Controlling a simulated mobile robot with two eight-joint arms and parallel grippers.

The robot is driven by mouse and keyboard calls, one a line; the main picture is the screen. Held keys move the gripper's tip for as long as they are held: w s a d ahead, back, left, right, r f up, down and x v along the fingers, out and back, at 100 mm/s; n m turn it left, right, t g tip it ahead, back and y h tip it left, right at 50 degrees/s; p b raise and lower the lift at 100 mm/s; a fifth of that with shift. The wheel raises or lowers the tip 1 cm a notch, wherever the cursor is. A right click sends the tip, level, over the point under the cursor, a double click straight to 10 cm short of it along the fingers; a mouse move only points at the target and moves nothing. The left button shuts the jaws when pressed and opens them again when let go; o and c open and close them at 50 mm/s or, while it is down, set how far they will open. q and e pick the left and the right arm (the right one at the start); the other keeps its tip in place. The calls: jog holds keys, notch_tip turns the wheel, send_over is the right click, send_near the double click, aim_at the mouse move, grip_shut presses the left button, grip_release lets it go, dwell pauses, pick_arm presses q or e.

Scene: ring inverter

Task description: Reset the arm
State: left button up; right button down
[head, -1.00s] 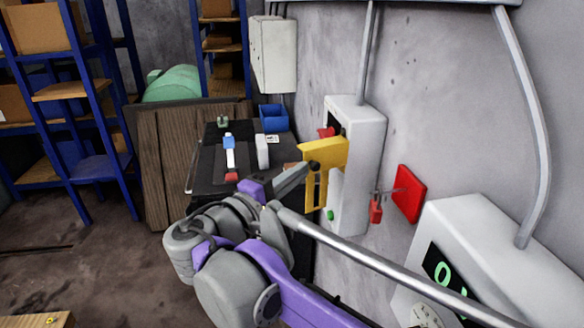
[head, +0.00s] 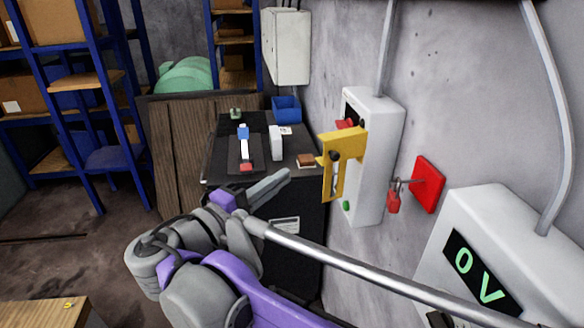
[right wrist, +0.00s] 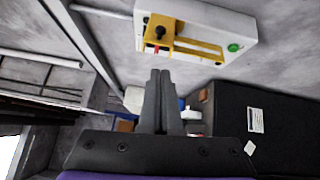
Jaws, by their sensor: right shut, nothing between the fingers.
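My right arm comes in from the bottom in the head view, and my right gripper (head: 284,178) points to the right, in front of the black cabinet and left of the wall box. It is shut and empty. In the right wrist view its two fingers (right wrist: 160,74) lie together, apart from the white wall box (right wrist: 225,30). That box (head: 382,150) carries a yellow plate (head: 344,150), a red part and a green button. My left gripper is not in view.
A black cabinet (head: 259,205) holds a blue bin (head: 286,110) and small items. A red wall plate with a padlock (head: 393,198) hangs right of the box. A meter (head: 475,262) reads 0 V. A grey pipe crosses the lower foreground. Blue shelves stand left.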

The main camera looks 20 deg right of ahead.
jog(key=s+d+f+m+g+y+p, duration=0.1)
jog(key=s+d+f+g+y, duration=0.25)
jog(key=f, duration=0.65)
jog(key=s+d+f+g+y+p, duration=0.15)
jog(key=s+f+y, duration=0.4)
jog(key=f, duration=0.55)
jog(key=s+a+f+m+t+y, duration=0.1)
jog(key=s+a+f+m+y, duration=0.1)
jog(key=f, duration=0.3)
jog(key=s+a+f+m+t+y, duration=0.1)
jog(key=s+a+f+m+y, duration=0.2)
jog(key=s+f+y, duration=0.1)
notch_tip(320, 180, down, 2)
jog(key=shift+s+f+y+p, duration=0.1)
jog(key=shift+s+y+p, duration=0.3)
jog(key=shift+y, duration=0.3)
jog(key=shift+w+a, duration=0.1)
